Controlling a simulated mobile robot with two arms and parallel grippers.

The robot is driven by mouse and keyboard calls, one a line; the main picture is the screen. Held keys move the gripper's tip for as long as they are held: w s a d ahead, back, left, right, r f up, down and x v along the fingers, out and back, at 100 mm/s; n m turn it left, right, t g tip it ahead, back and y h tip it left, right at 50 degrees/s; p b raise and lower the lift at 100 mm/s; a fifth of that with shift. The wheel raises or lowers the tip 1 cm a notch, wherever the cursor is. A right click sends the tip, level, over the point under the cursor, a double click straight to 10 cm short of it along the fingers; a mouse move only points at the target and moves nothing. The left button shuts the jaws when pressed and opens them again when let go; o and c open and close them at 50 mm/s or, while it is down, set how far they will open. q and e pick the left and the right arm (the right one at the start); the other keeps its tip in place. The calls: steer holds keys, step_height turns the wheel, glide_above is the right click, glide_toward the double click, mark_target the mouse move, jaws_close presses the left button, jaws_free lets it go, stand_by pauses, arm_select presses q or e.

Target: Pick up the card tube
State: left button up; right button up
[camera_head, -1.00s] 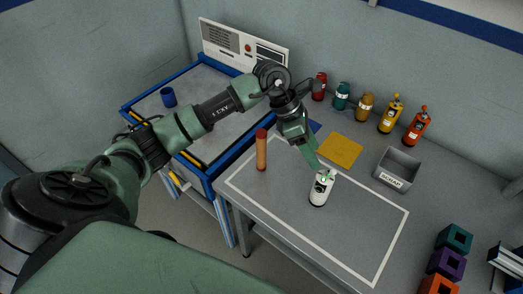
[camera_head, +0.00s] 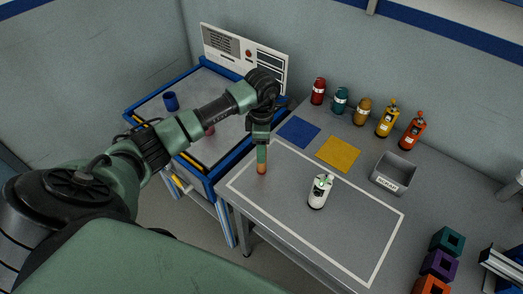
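The card tube (camera_head: 261,169) is a brown-orange cylinder standing upright near the left corner of the white outline on the grey table. Only its lower end shows; its upper part and red top are hidden by my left gripper. My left gripper (camera_head: 262,160) points down at the tube and overlaps it in the camera_head view. Whether its fingers are closed on the tube or open around it cannot be told. My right gripper is not in view.
A white bottle (camera_head: 320,191) stands inside the outline. Blue (camera_head: 299,132) and yellow (camera_head: 338,154) squares and a grey scrap bin (camera_head: 394,174) lie behind. Several coloured bottles line the wall. A blue-rimmed cart (camera_head: 207,185) stands left. The outline's front area is clear.

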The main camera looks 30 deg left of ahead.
arm_select(q)
steer(key=shift+f, duration=0.25)
jaws_close()
steer(key=shift+r, duration=0.15)
